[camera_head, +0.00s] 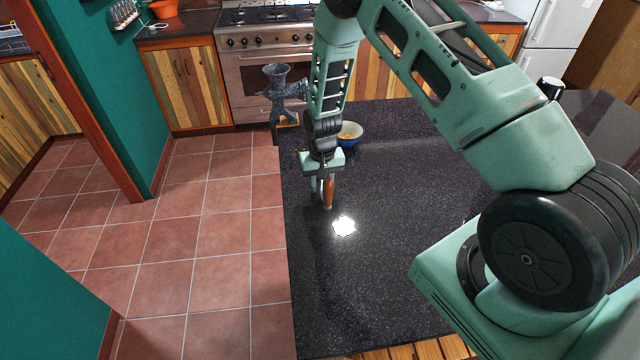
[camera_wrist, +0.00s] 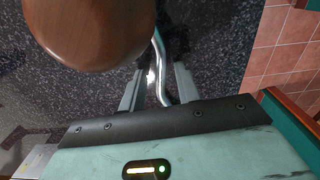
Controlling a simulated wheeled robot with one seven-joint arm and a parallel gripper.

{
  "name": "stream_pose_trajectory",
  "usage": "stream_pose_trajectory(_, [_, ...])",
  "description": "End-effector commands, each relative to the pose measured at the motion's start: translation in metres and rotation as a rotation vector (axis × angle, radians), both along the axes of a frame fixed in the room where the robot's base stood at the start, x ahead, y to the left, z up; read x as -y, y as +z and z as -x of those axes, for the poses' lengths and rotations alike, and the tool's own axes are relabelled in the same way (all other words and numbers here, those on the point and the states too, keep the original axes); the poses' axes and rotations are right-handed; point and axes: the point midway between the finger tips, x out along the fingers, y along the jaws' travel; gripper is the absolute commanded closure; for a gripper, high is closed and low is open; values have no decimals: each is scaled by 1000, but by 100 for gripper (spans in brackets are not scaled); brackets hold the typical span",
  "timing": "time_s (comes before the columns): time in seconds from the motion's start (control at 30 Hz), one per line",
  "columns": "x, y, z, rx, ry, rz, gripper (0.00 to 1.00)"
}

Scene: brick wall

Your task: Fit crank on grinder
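The grinder (camera_head: 275,98), dark grey metal with a funnel top, stands upright at the far left corner of the dark counter (camera_head: 400,270). The crank's brown wooden handle (camera_head: 329,192) shows upright beside my gripper (camera_head: 318,192), nearer the camera than the grinder. In the wrist view the wooden handle (camera_wrist: 90,30) fills the upper left, and the crank's curved metal arm (camera_wrist: 160,65) runs down between the fingers of my gripper (camera_wrist: 160,72). The fingers stand apart, with a gap visible beside the metal arm. The crank's far end is hidden.
A blue and white bowl (camera_head: 350,134) with yellowish contents stands behind my gripper, right of the grinder. A dark mug (camera_head: 550,88) is at the far right. The counter's front left area is clear. Its left edge drops to a tiled floor (camera_head: 220,230).

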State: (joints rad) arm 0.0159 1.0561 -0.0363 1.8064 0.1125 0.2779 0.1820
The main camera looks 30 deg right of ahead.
Motion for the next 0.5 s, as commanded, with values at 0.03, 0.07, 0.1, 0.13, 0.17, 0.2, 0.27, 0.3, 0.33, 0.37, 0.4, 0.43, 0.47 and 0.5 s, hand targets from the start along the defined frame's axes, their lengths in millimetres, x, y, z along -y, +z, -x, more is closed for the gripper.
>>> stream_pose_trajectory(0.03, [0,0,0,0,0,0,67])
stream_pose_trajectory(0.07, [0,0,0,0,0,0,67])
stream_pose_trajectory(0.1, [0,0,0,0,0,0,70])
stream_pose_trajectory(0.13, [0,0,0,0,0,0,78])
stream_pose_trajectory(0.17, [0,0,0,0,0,0,87])
stream_pose_trajectory(0.2, [0,0,0,0,0,0,98])
stream_pose_trajectory(0.27, [0,0,0,0,0,0,100])
stream_pose_trajectory(0.3, [0,0,0,0,0,0,100])
stream_pose_trajectory(0.33, [0,0,0,0,0,0,100])
stream_pose_trajectory(0.37, [0,0,0,0,0,0,100])
stream_pose_trajectory(0.4, [0,1,0,0,0,0,100])
stream_pose_trajectory(0.43, [0,1,0,0,0,0,100])
stream_pose_trajectory(0.47, [0,1,0,0,0,0,100])
stream_pose_trajectory(0.5, [0,3,0,0,0,0,100])
